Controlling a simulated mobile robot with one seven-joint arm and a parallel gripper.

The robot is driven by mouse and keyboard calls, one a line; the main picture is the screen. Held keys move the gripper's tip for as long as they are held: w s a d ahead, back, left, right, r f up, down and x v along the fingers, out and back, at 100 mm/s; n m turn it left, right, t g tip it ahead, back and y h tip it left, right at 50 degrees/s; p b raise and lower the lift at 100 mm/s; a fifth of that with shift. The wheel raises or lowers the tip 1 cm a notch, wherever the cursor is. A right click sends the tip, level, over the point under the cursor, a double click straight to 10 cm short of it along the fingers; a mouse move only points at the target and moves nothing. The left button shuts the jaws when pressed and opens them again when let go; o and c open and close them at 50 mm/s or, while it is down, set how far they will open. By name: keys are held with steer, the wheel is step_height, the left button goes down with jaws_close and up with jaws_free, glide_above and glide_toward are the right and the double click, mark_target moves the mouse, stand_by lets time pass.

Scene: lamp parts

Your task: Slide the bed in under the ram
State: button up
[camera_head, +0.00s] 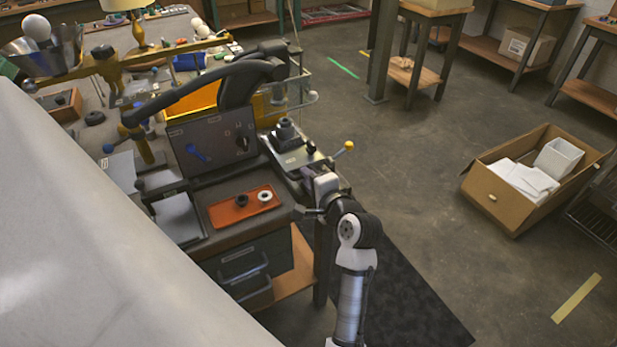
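A flat metal plate (297,160), which looks like the bed, lies at the right edge of the workbench. A dark stepped round part (286,130) and a small dark knob (311,147) stand on it. A thick black curved arm (235,82), perhaps part of the press with the ram, arches above the bench to the left of the plate. I cannot make out the ram's tip.
A dark upright panel (212,143) stands left of the plate. An orange tray (240,207) with a black and a white ring lies in front of it. A large pale surface (90,240) fills the lower left. The floor on the right is open before a cardboard box (500,205).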

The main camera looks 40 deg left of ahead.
mark_target(292, 160)
steer(key=shift+a, duration=0.1)
jaws_close()
steer(key=shift+a, duration=0.1)
steer(key=x, duration=0.3)
steer(key=shift+w+a+r+p, duration=0.25)
steer(key=shift+a+r+p, duration=0.1)
steer(key=shift+p, duration=0.05)
